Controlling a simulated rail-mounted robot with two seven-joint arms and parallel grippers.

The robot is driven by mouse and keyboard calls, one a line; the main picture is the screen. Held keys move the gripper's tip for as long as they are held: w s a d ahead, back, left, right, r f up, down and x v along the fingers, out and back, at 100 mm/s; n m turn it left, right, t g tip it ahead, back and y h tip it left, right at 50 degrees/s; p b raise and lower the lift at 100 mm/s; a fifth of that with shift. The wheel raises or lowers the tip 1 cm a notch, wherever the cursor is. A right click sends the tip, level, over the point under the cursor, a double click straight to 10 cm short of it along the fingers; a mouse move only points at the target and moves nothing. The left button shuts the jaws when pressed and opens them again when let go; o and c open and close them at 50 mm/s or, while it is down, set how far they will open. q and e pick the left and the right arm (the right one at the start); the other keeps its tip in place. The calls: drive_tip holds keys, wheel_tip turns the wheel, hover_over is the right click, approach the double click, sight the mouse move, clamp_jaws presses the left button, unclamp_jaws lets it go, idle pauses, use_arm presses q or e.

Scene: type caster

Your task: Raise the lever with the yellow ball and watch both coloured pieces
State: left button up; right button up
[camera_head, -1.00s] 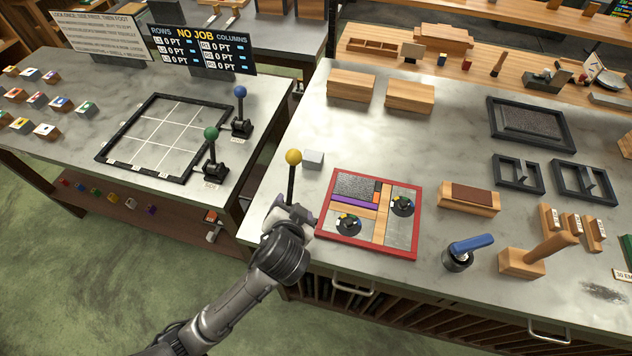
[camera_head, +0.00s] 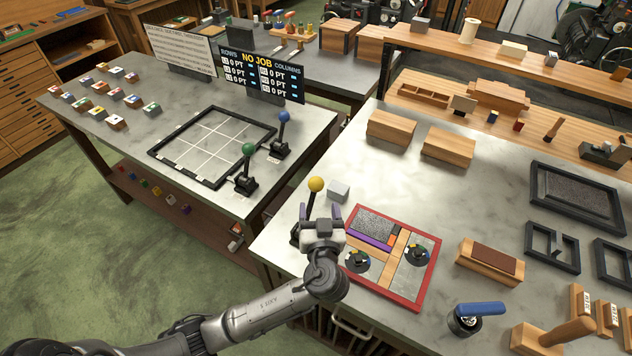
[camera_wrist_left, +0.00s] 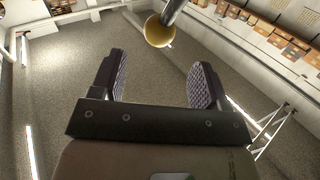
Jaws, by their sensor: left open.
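The yellow ball (camera_head: 316,184) tops a dark lever rod that stands at the left edge of the marble bench, left of the red-framed tray (camera_head: 429,283). My left gripper (camera_head: 320,211) is open, fingers pointing up, just below the ball; its fingers partly hide the rod. In the left wrist view the ball (camera_wrist_left: 158,32) lies beyond the two spread fingertips (camera_wrist_left: 157,75), apart from them. My right gripper is not in view.
Levers with a green ball (camera_head: 249,149) and a blue ball (camera_head: 284,117) stand on the left table by a black grid frame (camera_head: 163,159). A blue-handled tool (camera_head: 481,309) is right of the tray.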

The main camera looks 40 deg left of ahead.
sight(317, 191)
use_arm(q)
drive_tip(key=x, duration=0.9)
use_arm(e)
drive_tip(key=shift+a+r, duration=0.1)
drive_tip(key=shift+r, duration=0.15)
use_arm(q)
drive_tip(key=shift+c, duration=0.5)
